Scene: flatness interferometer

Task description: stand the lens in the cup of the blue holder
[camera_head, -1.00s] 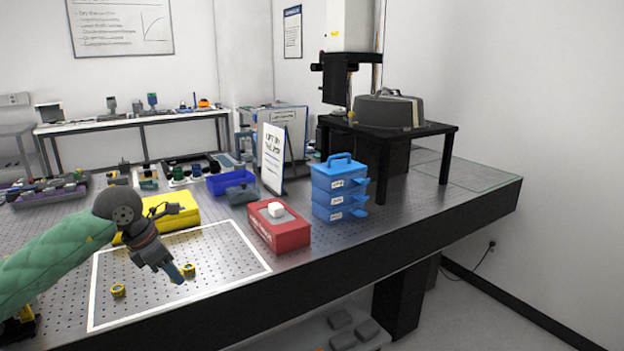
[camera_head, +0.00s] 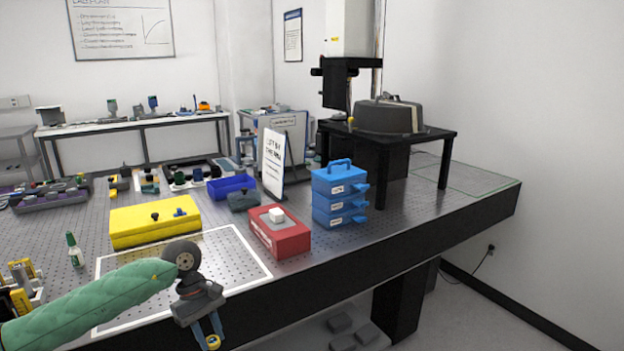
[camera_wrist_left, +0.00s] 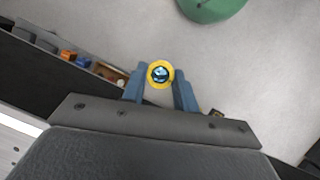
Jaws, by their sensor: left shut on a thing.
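The lens (camera_wrist_left: 160,73) is a dark, bluish glass in a yellow ring. My left gripper (camera_head: 211,336) has its blue fingers shut on the ring, one on each side, and holds it low in the head view, in front of the bench's near edge. The lens also shows there (camera_head: 212,342). In the wrist view my left gripper (camera_wrist_left: 160,88) has floor behind the lens. A small blue piece (camera_head: 180,212) sits on the yellow box; I cannot tell whether it is the blue holder, and no cup is clear. My right gripper is not in view.
The yellow box (camera_head: 140,224) stands behind the white-outlined area (camera_head: 250,247) on the perforated bench. A red box (camera_head: 283,240) and blue drawers (camera_head: 338,205) stand to the right. A small bottle (camera_head: 74,250) stands left. My green arm covers part of the outlined area.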

